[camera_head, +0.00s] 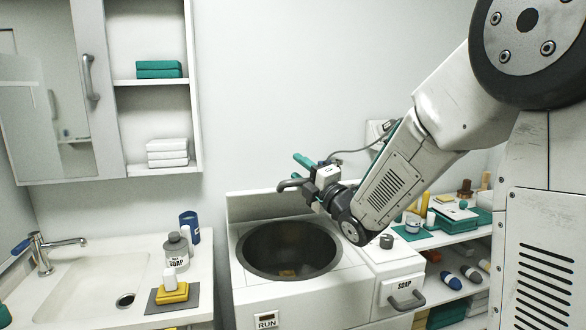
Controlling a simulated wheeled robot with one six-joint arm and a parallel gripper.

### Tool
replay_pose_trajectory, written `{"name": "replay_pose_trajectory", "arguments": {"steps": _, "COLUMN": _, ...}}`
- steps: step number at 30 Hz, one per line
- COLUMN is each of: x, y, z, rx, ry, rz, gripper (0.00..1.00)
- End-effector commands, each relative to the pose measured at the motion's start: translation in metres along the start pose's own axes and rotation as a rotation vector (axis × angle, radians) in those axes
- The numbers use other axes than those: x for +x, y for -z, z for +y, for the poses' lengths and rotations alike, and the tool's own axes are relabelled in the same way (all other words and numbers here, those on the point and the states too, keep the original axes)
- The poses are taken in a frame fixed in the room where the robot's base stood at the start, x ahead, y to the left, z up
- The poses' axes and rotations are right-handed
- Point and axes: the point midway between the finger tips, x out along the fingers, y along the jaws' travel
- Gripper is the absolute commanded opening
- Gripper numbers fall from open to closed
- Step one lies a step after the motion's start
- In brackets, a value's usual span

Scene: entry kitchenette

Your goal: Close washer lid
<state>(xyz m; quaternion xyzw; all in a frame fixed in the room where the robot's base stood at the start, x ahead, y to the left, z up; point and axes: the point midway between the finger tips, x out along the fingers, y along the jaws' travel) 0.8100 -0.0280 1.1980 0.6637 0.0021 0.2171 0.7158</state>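The white top-loading washer (250,295) stands at the middle bottom of the head view, its round dark drum opening uncovered. An upright white panel (255,207) rises behind the opening and looks like the raised lid. My gripper (301,174) comes in from the right and is at the panel's top edge, above the back of the drum. A dark grey bent bar (287,186), perhaps a handle, shows right at the gripper, beside a teal part. I cannot tell whether the fingers are shut on the bar. Something small and yellowish lies inside the drum.
Left is a sink counter (60,310) with a tap (42,255), soap bottle (177,252), blue cup (190,227) and yellow sponge (172,293). A soap drawer (402,290) is right of the drum. A loaded shelf (455,238) stands further right.

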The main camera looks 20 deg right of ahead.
Motion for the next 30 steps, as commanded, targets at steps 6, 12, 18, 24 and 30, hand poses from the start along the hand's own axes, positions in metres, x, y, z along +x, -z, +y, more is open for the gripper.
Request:
{"name": "replay_pose_trajectory", "arguments": {"steps": 6, "x": 0.002, "y": 0.004, "z": 0.003, "rx": 0.003, "ry": 0.001, "rz": 0.005, "gripper": 0.4}}
{"name": "replay_pose_trajectory", "arguments": {"steps": 12, "x": 0.003, "y": 0.008, "z": 0.003, "rx": 0.005, "ry": 0.0, "rz": 0.007, "gripper": 0.4}}
{"name": "replay_pose_trajectory", "arguments": {"steps": 18, "x": -0.009, "y": 0.004, "z": -0.002, "rx": 0.003, "ry": 0.002, "rz": 0.004, "gripper": 0.4}}
{"name": "replay_pose_trajectory", "arguments": {"steps": 24, "x": -0.022, "y": 0.004, "z": -0.007, "rx": 0.004, "ry": 0.003, "rz": 0.004, "gripper": 0.4}}
{"name": "replay_pose_trajectory", "arguments": {"steps": 30, "x": -0.036, "y": 0.003, "z": -0.013, "rx": 0.004, "ry": 0.004, "rz": 0.004, "gripper": 0.4}}
